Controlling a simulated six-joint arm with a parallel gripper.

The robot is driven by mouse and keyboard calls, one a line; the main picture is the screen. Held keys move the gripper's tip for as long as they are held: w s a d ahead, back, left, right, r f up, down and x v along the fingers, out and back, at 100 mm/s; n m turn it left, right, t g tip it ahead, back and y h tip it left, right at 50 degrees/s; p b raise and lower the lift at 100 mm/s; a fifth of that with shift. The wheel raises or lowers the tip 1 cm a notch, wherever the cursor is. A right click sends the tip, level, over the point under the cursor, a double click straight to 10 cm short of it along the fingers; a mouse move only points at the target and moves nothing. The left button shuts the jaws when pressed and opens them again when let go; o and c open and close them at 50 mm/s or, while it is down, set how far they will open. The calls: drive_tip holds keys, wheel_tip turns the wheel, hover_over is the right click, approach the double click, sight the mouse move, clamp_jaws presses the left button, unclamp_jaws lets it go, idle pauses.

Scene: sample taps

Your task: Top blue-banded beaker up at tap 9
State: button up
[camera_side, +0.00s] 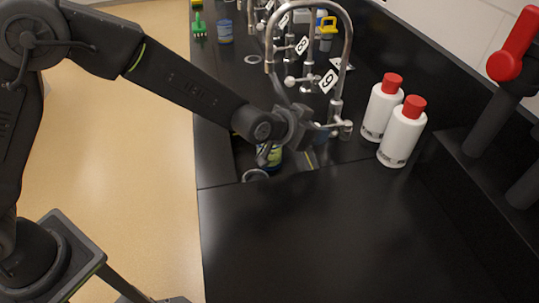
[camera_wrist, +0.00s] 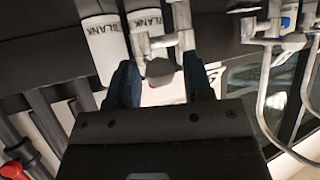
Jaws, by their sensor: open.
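Tap 9 (camera_side: 344,75) is the nearest gooseneck tap in the side view, with a tilted number tag (camera_side: 328,81) on it. My gripper (camera_side: 322,131) is low at its base, beside the valve. In the wrist view my gripper (camera_wrist: 160,85) is open, with its dark blue fingers on either side of a grey tap knob (camera_wrist: 159,70); I cannot tell whether they touch it. A vessel with a blue and yellow-green side (camera_side: 269,156) stands in the sink under my wrist, partly hidden. A bluish beaker (camera_side: 225,32) stands farther back; which one is blue-banded is unclear.
Two white bottles with red caps (camera_side: 402,132) stand close right of the tap; their BLANK labels (camera_wrist: 108,43) show in the wrist view. More taps, a green brush (camera_side: 198,27) and a yellow item (camera_side: 327,32) are behind. The front black bench (camera_side: 310,235) is clear.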

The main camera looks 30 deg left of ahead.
drive_tip(key=shift+w+d+f, duration=0.1)
drive_tip(key=shift+w, duration=0.1)
drive_tip(key=shift+d, duration=0.1)
drive_tip(key=shift+s+d, duration=0.35)
drive_tip(key=shift+d, duration=0.3)
drive_tip(key=shift+s+d, duration=0.35)
drive_tip(key=shift+d, duration=0.25)
drive_tip(key=shift+s+d, duration=0.35)
drive_tip(key=shift+d, duration=0.3)
drive_tip(key=shift+a, duration=0.1)
drive_tip(key=shift+w+a, duration=0.35)
drive_tip(key=shift+a, duration=0.35)
drive_tip(key=shift+w+a, duration=0.3)
drive_tip(key=shift+a, duration=0.4)
idle(0.6)
